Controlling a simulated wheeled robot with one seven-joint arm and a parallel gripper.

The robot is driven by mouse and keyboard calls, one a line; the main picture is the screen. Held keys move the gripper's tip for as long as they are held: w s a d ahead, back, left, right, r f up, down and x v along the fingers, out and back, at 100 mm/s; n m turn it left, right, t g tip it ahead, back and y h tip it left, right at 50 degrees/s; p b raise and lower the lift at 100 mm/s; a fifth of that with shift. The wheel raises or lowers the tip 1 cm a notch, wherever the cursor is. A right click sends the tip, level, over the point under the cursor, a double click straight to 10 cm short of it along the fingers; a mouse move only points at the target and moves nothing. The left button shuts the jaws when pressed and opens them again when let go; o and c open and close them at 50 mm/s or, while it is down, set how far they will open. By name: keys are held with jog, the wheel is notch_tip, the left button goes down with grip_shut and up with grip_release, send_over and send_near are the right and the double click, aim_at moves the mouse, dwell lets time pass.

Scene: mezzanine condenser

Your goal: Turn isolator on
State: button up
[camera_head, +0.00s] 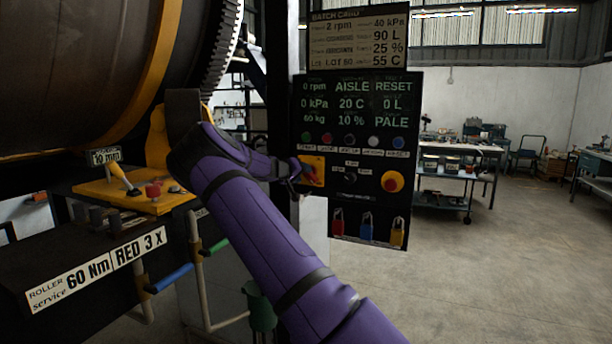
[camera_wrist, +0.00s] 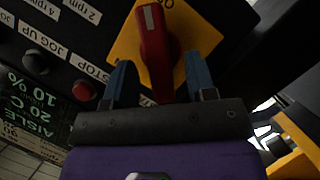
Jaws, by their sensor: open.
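The isolator is a red handle on a yellow plate (camera_head: 318,164) at the lower left of the black control panel (camera_head: 352,212). In the wrist view the red handle (camera_wrist: 153,50) lies lengthwise across the yellow plate (camera_wrist: 195,32), its white-marked end toward the top. My gripper (camera_wrist: 160,82) is open, with one blue finger on each side of the handle's near end. I cannot tell whether the fingers touch it. In the head view my gripper (camera_head: 296,172) is at the plate's left edge, and my arm hides part of the area.
A red and yellow emergency button (camera_head: 392,181) and a black selector (camera_head: 351,177) sit right of the isolator. Padlocks (camera_head: 367,224) hang below. A large drum (camera_head: 70,60) and a yellow lever bench (camera_head: 135,200) stand left. The floor at right is open.

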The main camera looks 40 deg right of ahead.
aim_at(307, 178)
jog(key=shift+x, duration=1.55)
jog(key=c, duration=0.9)
